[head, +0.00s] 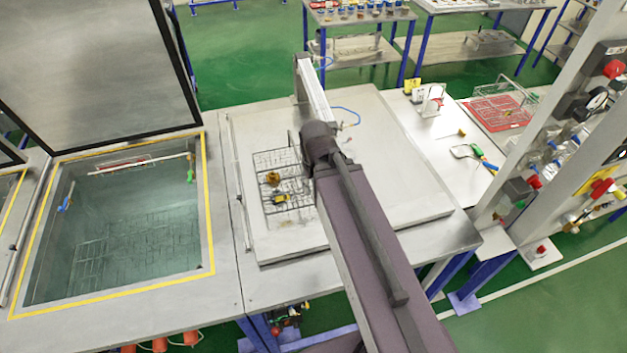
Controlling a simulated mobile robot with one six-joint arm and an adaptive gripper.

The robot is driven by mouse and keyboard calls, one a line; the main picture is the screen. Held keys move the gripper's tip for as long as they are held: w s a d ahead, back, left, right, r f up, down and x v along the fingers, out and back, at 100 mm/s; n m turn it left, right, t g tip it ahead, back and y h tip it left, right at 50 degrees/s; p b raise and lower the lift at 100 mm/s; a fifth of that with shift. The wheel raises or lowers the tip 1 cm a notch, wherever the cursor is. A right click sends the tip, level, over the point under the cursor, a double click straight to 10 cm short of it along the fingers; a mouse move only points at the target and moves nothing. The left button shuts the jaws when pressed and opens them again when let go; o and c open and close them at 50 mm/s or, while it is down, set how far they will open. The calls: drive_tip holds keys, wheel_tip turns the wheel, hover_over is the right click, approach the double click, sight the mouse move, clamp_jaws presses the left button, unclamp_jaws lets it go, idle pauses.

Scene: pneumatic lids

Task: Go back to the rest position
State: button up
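My arm reaches in from the bottom edge, up and to the left, over the middle worktop. My gripper cannot be made out; the dark arm joint covers the area where the arm ends. A wire basket (262,178) stands on the closed grey lid (395,190), left of my arm. A yellow-brown part and a yellow-and-black part lie in it. My arm hides the basket's right side and part of the lid.
A water-filled tank (60,280) with a raised lid (95,65) stands at the left. A side table (425,135) carries a red tray (500,112). A panel (545,130) with knobs and gauges rises at the right. Green floor (550,310) is clear at lower right.

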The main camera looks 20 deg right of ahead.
sight(314, 237)
wheel_tip(314, 237, down, 24)
drive_tip(key=b, duration=2.4)
drive_tip(key=shift+a, duration=0.1)
